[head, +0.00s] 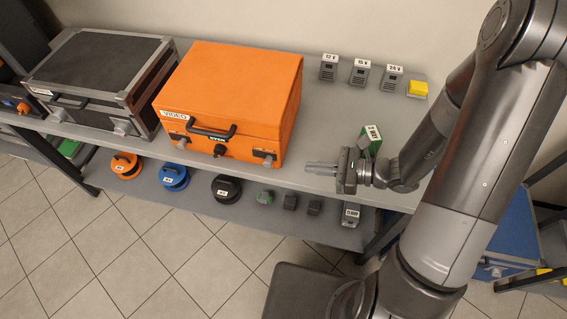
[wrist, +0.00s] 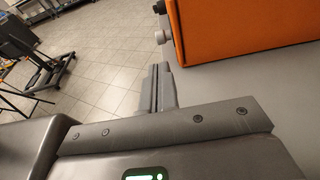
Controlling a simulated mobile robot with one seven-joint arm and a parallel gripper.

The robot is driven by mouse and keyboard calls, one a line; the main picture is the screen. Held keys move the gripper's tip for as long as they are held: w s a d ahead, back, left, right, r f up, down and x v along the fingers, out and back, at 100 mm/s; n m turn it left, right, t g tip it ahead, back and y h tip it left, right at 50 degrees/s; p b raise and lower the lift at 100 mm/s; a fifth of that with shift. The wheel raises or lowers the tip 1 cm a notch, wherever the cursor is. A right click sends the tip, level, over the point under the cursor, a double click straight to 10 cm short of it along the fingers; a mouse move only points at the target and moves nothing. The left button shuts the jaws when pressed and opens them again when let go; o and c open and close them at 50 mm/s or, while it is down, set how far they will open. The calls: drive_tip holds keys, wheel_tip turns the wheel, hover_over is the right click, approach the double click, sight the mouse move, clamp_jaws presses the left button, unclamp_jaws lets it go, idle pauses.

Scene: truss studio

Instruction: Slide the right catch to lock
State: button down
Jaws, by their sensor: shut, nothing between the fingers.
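The orange case (head: 235,95) labelled VIDEO stands closed on the grey table, with a dark handle (head: 212,131) on its front. The right catch (head: 265,156) is a small grey part on the front face, right of a dark central lock (head: 219,150). A left catch (head: 180,140) sits under the label. My gripper (head: 312,167) is shut and empty, to the right of the case and apart from it, at the table's front edge. In the wrist view the shut fingers (wrist: 157,88) point toward the front of the orange case (wrist: 245,28). The catch's exact position is too small to tell.
A black case (head: 95,75) stands left of the orange one. Several labelled adapters (head: 358,75) and a yellow block (head: 418,88) line the table's back. A green-and-white item (head: 373,138) is behind my gripper. Reels (head: 174,177) and small parts fill the lower shelf.

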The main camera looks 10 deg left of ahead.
sight(270, 162)
drive_tip(key=x, duration=0.8)
drive_tip(key=shift+a, duration=0.4)
drive_tip(key=shift+r+x, duration=0.2)
drive_tip(key=shift+x, duration=0.7)
drive_tip(key=shift+r+x, duration=0.2)
drive_tip(key=shift+x, duration=0.65)
drive_tip(key=shift+a, duration=0.15)
drive_tip(key=v, duration=1.4)
drive_tip(key=shift+d, duration=0.3)
